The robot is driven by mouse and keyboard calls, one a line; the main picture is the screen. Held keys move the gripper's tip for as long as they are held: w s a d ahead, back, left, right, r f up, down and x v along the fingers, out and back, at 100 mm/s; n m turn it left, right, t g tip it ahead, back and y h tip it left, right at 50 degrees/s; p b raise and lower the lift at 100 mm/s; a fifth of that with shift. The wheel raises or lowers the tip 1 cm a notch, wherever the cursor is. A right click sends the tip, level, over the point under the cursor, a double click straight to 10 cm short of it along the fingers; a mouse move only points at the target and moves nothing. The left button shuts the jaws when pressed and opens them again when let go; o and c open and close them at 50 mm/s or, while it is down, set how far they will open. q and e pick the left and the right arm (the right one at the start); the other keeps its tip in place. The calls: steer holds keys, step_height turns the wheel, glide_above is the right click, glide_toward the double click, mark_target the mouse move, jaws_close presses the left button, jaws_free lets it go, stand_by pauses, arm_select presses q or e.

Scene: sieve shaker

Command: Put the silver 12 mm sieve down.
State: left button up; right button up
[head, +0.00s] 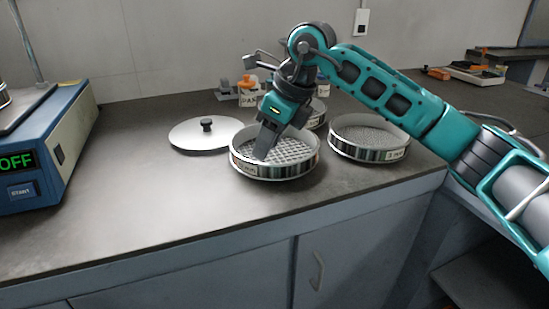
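A silver sieve (285,171) with coarse mesh is at the middle of the dark worktop, appearing level and on or just above it. It looks like the 12 mm sieve, but its small label is too small to read surely. My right gripper (264,148) points down at this sieve, with a dark finger inside the rim over the mesh. Whether its fingers close on the rim is hidden by the gripper itself. My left gripper is not in view.
A finer sieve (368,152) stands close on the right, and another sieve (318,113) is partly hidden behind. A round lid (190,135) with a black knob lies left. The blue shaker (55,150) reads OFF at far left. The worktop's front left is clear.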

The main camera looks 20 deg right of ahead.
mark_target(255, 162)
steer(key=shift+a+b+x, duration=0.15)
steer(key=shift+b+x, duration=0.3)
steer(key=shift+x, duration=1.1)
steer(key=shift+a+b+x, duration=0.15)
steer(key=shift+b+x, duration=0.25)
steer(key=shift+x, duration=1.2)
steer(key=shift+w+r, duration=0.15)
steer(key=shift+c, duration=0.3)
jaws_close()
steer(key=shift+r, duration=0.1)
